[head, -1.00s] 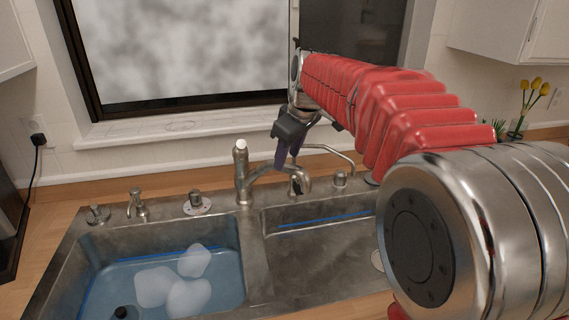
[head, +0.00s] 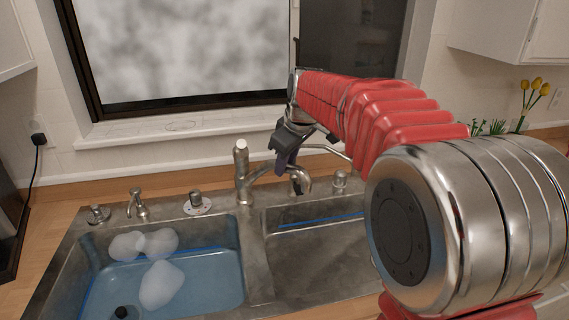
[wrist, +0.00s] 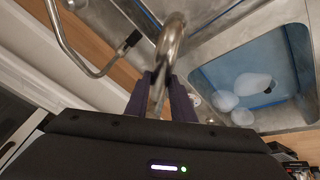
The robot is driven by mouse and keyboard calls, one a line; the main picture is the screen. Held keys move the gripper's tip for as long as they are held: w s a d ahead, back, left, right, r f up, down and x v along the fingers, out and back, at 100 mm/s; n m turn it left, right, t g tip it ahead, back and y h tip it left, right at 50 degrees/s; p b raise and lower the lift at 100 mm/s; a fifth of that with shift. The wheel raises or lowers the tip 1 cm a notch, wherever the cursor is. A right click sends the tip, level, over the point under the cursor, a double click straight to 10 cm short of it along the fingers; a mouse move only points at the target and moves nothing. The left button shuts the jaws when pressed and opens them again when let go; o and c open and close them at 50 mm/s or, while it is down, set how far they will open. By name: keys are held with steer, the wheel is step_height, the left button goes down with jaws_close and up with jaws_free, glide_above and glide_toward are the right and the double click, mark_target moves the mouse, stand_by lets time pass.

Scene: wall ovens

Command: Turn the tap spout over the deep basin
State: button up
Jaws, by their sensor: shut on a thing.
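The metal tap (head: 242,178) stands upright behind the sink's divider. Its spout (head: 302,176) reaches right and hooks down over the back left of the right basin (head: 325,262). The left basin (head: 232,238) holds blue water. My gripper (head: 284,162) comes down from above with purple fingers shut on the spout. In the wrist view the curved spout (wrist: 174,32) runs down between the fingers (wrist: 160,98). The front of the right basin is partly hidden by my arm.
White foam clumps (head: 160,285) float in the left basin. A thin curved side tap (head: 325,149) stands behind the spout, close to my gripper. A soap pump (head: 137,204) and a knob (head: 197,203) stand on the left rim. The window sill (head: 180,128) is behind.

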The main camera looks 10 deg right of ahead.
jaws_close()
